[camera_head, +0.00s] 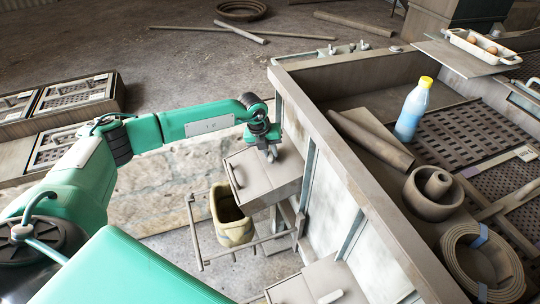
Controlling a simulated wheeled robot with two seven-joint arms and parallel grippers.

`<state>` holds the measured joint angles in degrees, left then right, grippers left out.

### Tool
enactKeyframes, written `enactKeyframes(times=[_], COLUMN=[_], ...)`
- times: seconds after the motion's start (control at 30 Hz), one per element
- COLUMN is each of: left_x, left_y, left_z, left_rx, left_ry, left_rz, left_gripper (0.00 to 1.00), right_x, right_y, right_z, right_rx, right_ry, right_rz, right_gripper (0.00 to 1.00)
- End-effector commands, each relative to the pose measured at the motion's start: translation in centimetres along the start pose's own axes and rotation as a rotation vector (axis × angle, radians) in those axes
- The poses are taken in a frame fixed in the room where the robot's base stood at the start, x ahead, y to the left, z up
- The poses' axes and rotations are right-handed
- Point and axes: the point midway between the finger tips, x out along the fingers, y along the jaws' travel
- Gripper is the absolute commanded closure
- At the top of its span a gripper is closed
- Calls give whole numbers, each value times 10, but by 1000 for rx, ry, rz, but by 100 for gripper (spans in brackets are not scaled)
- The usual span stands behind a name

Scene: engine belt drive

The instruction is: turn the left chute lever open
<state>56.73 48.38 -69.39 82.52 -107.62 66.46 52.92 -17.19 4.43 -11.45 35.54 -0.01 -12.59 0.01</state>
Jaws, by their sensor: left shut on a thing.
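The left chute (262,185) is a grey-brown box on the side of the large wooden-walled bin, with a dark handle on its front. My left gripper (270,148) is over the top of this box, pointing down, and its fingers are shut. The small pale lever (271,156) on the box top is mostly hidden between and under the fingers, so its exact angle cannot be told. A second chute (315,283) with a pale lever (330,297) shows at the bottom edge. My right gripper is not in view.
A yellowish bucket (231,218) sits in a metal frame (196,240) below the left chute. The bin wall (345,170) rises just right of my gripper. Inside are a blue bottle (412,112), a pipe (370,138) and a coil (482,262). The floor behind is mostly open.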

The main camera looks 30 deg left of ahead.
Motion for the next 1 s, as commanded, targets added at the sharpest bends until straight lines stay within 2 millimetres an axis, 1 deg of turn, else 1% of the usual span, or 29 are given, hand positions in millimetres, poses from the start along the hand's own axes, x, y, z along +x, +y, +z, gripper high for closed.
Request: enactKeyframes(times=[0.03, 0.53, 0.57, 0.6, 0.7, 1.0], left_x=[4, 4, 4, 4, 4, 2], left_y=[2, 2, 2, 3, 3, 3], left_z=[0, 1, 1, 1, 1, 2], left_rx=[42, 518, 545, 584, 677, 919], left_ry=[-3, -3, -3, -3, -3, -4], left_rz=[-1, -1, -1, -1, 0, 1], left_gripper=[100, 100, 100, 100, 100, 100], right_x=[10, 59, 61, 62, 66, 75], right_y=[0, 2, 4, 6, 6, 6], right_z=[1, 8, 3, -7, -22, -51], right_rx=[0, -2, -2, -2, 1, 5], right_ry=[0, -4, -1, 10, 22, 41], right_rz=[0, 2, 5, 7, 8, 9], right_gripper=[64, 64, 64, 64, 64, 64])
